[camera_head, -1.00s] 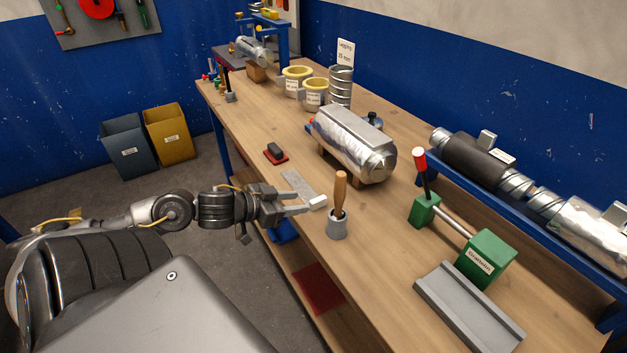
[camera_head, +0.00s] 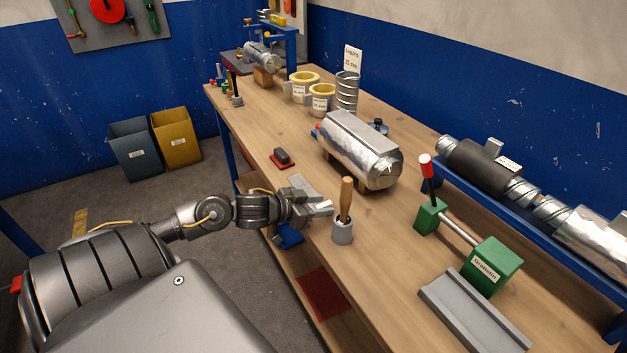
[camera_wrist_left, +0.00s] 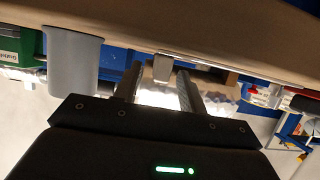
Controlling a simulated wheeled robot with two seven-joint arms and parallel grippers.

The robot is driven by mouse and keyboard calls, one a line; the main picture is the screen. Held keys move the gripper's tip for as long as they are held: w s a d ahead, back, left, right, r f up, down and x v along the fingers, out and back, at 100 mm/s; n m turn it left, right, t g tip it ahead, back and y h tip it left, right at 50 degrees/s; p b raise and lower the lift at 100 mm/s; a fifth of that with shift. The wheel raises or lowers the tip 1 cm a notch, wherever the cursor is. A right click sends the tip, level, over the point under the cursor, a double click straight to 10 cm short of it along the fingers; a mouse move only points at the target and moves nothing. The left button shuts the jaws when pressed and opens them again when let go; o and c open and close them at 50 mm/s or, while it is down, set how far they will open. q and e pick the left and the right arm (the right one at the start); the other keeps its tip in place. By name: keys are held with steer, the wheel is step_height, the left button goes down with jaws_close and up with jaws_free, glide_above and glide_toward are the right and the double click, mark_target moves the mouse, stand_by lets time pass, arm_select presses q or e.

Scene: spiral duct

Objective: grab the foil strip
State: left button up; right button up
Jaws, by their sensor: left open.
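The foil strip (camera_head: 299,181) looks like a flat, light grey band on the bench, left of the foil-wrapped duct. My left gripper (camera_head: 322,208) is at its near end and hides part of it. The gripper is open, with its fingers pointing right, just left of the wooden-handled tool (camera_head: 346,200) in its grey cup. In the left wrist view, a small pale tab (camera_wrist_left: 163,68), apparently the strip's end, shows between the two open fingers (camera_wrist_left: 160,88). I cannot tell whether they touch it. My right gripper is not in view.
The foil-wrapped duct (camera_head: 360,150) rests on a wooden cradle. A green clamp tool (camera_head: 491,263) and a grey channel (camera_head: 473,312) lie nearer on the right. A red-based block (camera_head: 282,159) lies behind the strip. Tape rolls (camera_head: 321,98) stand farther back.

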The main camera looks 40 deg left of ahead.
arm_select(q)
steer(key=shift+x, duration=1.7)
jaws_close()
